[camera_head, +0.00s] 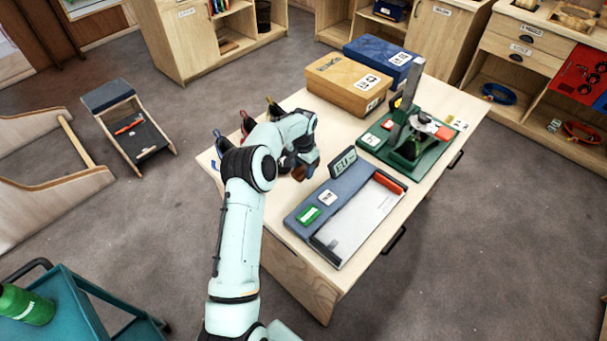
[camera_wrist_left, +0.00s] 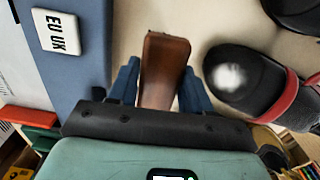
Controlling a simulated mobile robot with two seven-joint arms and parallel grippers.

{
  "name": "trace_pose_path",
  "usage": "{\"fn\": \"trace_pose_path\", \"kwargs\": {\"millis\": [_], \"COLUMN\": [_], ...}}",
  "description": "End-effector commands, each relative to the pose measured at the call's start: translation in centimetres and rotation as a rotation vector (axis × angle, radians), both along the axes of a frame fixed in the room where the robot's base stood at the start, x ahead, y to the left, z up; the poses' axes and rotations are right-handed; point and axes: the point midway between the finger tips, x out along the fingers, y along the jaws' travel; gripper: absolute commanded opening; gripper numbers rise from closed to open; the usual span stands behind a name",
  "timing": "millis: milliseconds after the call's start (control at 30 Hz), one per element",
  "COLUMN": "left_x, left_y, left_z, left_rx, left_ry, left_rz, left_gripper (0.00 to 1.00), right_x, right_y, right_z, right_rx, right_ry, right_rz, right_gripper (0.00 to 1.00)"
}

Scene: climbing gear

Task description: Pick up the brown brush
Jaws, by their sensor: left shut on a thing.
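The brown brush (camera_wrist_left: 165,62) is between the two blue fingers of my left gripper (camera_wrist_left: 160,85) in the left wrist view. The fingers are shut on it, and its broad end sticks out beyond them. In the head view the left gripper (camera_head: 302,168) is low over the wooden table, with a small brown part of the brush (camera_head: 299,174) showing at its tip. I cannot tell whether the brush touches the tabletop. My right gripper is not in view.
A black shoe with a red band (camera_wrist_left: 245,80) lies close beside the brush. Tan (camera_head: 340,82) and blue boxes (camera_head: 378,52) and a green-based device (camera_head: 420,150) stand farther back.

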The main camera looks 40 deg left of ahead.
Motion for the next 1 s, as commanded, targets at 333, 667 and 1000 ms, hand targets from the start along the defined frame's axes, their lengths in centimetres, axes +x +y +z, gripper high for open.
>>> {"fn": "trace_pose_path", "kwargs": {"millis": [333,667,1000], "left_x": [0.1,0.0,0.0], "left_y": [0.0,0.0,0.0], "left_z": [10.2,15.4,16.0], "left_rx": [0.002,0.0,0.0], "left_ry": [-0.007,-0.002,-0.001], "left_rz": [0.0,0.001,0.0], "left_gripper": [0.18,0.18,0.18], "right_x": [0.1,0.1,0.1], "right_y": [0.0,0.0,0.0], "right_z": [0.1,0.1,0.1], "right_rx": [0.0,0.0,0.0], "right_ry": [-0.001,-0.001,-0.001], "right_rz": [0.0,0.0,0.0], "right_gripper": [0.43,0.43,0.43]}}
